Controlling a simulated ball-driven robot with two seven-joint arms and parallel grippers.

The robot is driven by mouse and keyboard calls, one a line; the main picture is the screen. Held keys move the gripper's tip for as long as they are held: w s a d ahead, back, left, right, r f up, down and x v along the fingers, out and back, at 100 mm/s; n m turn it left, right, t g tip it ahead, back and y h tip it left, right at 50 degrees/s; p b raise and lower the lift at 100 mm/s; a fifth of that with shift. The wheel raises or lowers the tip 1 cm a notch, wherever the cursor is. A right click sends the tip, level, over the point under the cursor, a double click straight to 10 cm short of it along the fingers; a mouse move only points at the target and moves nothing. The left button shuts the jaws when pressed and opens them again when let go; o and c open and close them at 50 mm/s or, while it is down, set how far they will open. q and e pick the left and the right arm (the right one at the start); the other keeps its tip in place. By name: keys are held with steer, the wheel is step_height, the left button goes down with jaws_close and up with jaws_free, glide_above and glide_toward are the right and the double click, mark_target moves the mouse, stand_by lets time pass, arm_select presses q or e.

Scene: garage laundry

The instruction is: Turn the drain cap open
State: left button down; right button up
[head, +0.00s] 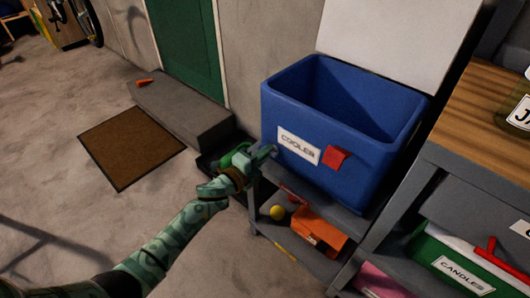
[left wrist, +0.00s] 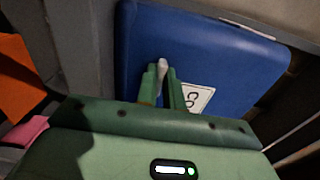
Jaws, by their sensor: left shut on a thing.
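A blue cooler (head: 370,180) with a white "COOLER" label (head: 298,146) stands on a grey shelf unit; its blue side also fills much of the left wrist view (left wrist: 220,50). My left gripper (head: 266,152) is at the cooler's left side, near the label. In the left wrist view its green fingers are shut on a small pale piece, which looks like the drain cap (left wrist: 163,64). Most of the cap is hidden between the fingers, so its turn angle cannot be told. In the head view the gripper hides the cap. My right gripper is not in view.
The cooler's white lid (head: 390,40) stands open, and a red tab (head: 337,158) is on its front. An orange box (head: 320,228) and a yellow ball (head: 277,212) are on the shelf below. A wooden-topped bench (head: 480,115) is at right.

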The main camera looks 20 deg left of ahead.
arm_select(q)
steer(key=shift+f, duration=0.15)
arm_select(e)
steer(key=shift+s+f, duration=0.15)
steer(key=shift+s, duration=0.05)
arm_select(q)
steer(key=c, duration=1.5)
jaws_free()
steer(key=shift+a, duration=0.1)
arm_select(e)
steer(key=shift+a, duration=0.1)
arm_select(q)
steer(key=shift+s, duration=0.1)
